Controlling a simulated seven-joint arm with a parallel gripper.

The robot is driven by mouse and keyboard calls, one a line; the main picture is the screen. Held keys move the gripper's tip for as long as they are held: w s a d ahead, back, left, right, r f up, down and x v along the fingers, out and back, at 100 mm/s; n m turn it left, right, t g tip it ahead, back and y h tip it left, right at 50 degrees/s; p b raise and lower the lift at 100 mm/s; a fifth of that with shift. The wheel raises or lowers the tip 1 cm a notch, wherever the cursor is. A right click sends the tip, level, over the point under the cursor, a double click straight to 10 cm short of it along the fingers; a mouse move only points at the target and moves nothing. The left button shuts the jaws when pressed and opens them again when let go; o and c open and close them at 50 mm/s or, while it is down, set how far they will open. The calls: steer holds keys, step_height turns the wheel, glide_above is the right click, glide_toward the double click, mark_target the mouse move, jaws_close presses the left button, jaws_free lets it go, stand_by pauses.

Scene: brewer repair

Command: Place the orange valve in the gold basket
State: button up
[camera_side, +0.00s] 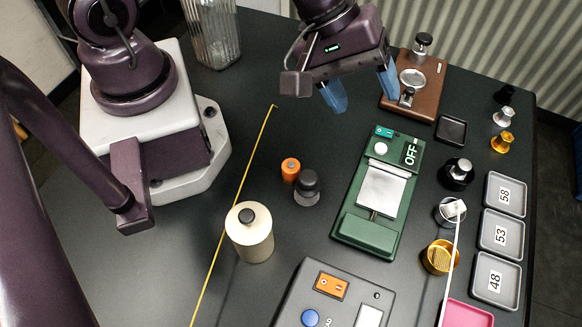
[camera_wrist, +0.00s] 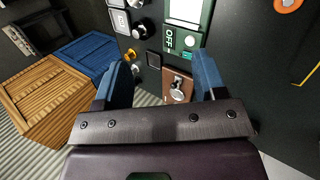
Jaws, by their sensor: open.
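The orange valve (camera_side: 291,169) is a short orange cylinder standing on the dark table, left of the green device and touching or very near a dark grey knobbed piece. An orange round thing at the top right edge of the wrist view (camera_wrist: 288,4) looks like the same valve. The gold basket (camera_side: 440,257) is a round gold cup at the right, below a silver basket; I cannot pick it out in the wrist view. My gripper (camera_side: 362,92) is open and empty, high above the table near the brown device. Its blue fingers also show in the wrist view (camera_wrist: 163,65).
The green device (camera_side: 350,222) stands between valve and basket. The brown device (camera_side: 436,95) is at the back. A cream canister (camera_side: 249,232) stands in front of the valve. A silver basket (camera_side: 450,211) and grey numbered trays (camera_side: 515,214) are at right. Bare table lies behind the valve.

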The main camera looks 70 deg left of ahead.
steer(key=s+f+n+g+y, duration=0.2)
steer(key=s+f+n+y, duration=0.15)
steer(key=n, duration=0.25)
steer(key=n+g+y, duration=0.2)
steer(key=n, duration=0.1)
glide_above(291, 165)
steer(key=f, duration=0.8)
steer(key=shift+w+d+f, duration=0.1)
steer(key=shift+w+f, duration=0.15)
steer(key=shift+f, duration=0.15)
steer(key=shift+s+f, duration=0.15)
steer(key=shift+f, duration=0.7)
steer(key=shift+s+f, duration=0.15)
steer(key=shift+f, duration=1.6)
steer(key=c, duration=1.2)
steer(key=shift+w+r, duration=0.1)
steer(key=shift+r, duration=0.1)
